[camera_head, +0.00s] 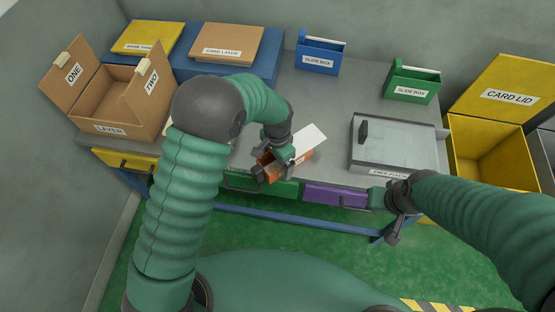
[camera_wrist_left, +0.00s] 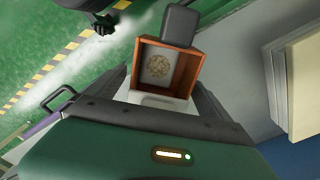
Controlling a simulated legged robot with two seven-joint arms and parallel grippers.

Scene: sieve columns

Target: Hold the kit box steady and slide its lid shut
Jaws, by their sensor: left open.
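The kit box (camera_head: 299,159) is a small orange-brown box near the table's front edge. A pale lid panel (camera_head: 311,137) sticks out from its far right side. In the left wrist view the open box (camera_wrist_left: 193,78) shows a round beige thing (camera_wrist_left: 159,67) on a pale surface inside. My left gripper (camera_head: 279,158) is open, right at the box, and hides part of it. One dark finger (camera_wrist_left: 180,25) overlaps the box's rim; I cannot tell whether it touches. My right gripper (camera_head: 393,213) is at the table's front edge, apart from the box; its jaw opening is unclear.
A clear-topped grey tray (camera_head: 435,163) stands right of the box. A cardboard box (camera_head: 118,108) is at the left. Blue (camera_head: 319,56) and green (camera_head: 411,84) slide boxes stand at the back. A yellow bin (camera_head: 487,150) is at the right.

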